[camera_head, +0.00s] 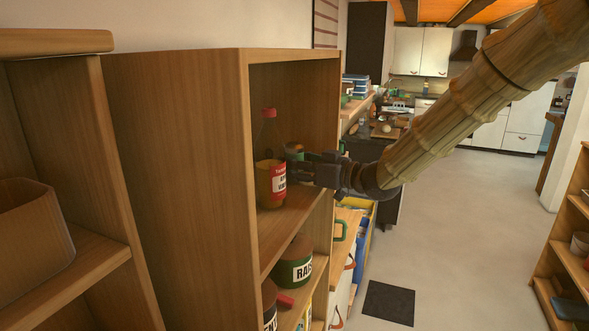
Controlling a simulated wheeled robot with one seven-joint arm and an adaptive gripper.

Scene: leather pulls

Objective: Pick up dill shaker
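A small greenish jar (294,149) stands on the upper shelf of the wooden unit, mostly hidden by my gripper. It may be the dill shaker, but no label can be read. My gripper (298,168) reaches in from the right with its fingers at the jar. I cannot tell whether the fingers touch it or are closed around it.
A bottle with a red cap (270,160) and a red and white label stands just left of my gripper. The shelf unit's side panel (185,170) rises at left. The floor (470,230) at right is open.

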